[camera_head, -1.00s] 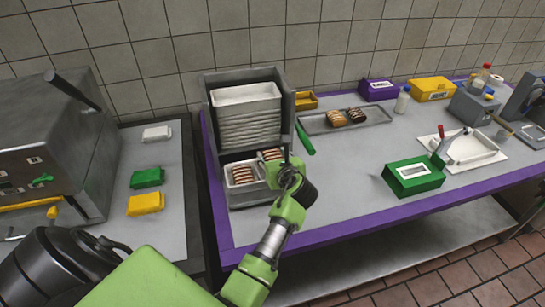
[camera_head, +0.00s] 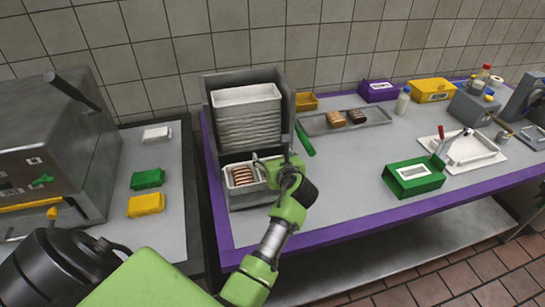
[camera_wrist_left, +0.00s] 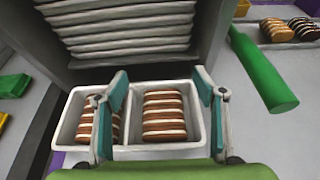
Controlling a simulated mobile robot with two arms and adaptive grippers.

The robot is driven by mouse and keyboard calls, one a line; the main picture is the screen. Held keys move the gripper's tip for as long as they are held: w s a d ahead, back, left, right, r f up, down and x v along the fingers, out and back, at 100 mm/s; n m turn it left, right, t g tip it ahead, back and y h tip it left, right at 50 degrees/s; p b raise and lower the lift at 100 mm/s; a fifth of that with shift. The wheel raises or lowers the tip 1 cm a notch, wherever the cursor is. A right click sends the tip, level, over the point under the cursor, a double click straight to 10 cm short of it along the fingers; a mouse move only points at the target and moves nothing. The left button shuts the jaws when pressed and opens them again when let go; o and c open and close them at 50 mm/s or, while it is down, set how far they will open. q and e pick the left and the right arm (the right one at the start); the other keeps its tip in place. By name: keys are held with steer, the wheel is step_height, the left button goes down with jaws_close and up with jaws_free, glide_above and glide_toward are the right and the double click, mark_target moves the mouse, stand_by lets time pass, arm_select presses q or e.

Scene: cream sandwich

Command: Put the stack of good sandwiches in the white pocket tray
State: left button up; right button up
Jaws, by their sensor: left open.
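The white pocket tray (camera_wrist_left: 63,133) has two pockets and sits at the foot of a grey dispenser; it also shows in the head view (camera_head: 231,188). A brown, cream-striped sandwich stack (camera_wrist_left: 166,117) lies in its right pocket. Another such stack (camera_wrist_left: 86,125) lies in the left pocket, partly hidden by a finger; it also shows in the head view (camera_head: 243,175). My left gripper (camera_wrist_left: 160,88) is open, its teal fingers apart on either side of the right-pocket stack. In the head view my left gripper (camera_head: 273,165) hides that stack. My right gripper is not in view.
The dispenser (camera_head: 293,100) with stacked white trays (camera_head: 248,128) rises just behind. A green-handled tool (camera_wrist_left: 262,72) is close on the right. A grey tray (camera_head: 375,118) holds a tan stack (camera_head: 335,119) and a dark stack (camera_head: 356,116). A green box (camera_head: 413,177) stands farther right.

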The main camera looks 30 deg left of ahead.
arm_select(q)
step_height(320, 180, up, 10)
steer(key=shift+f, duration=0.25)
stand_by(0.6)
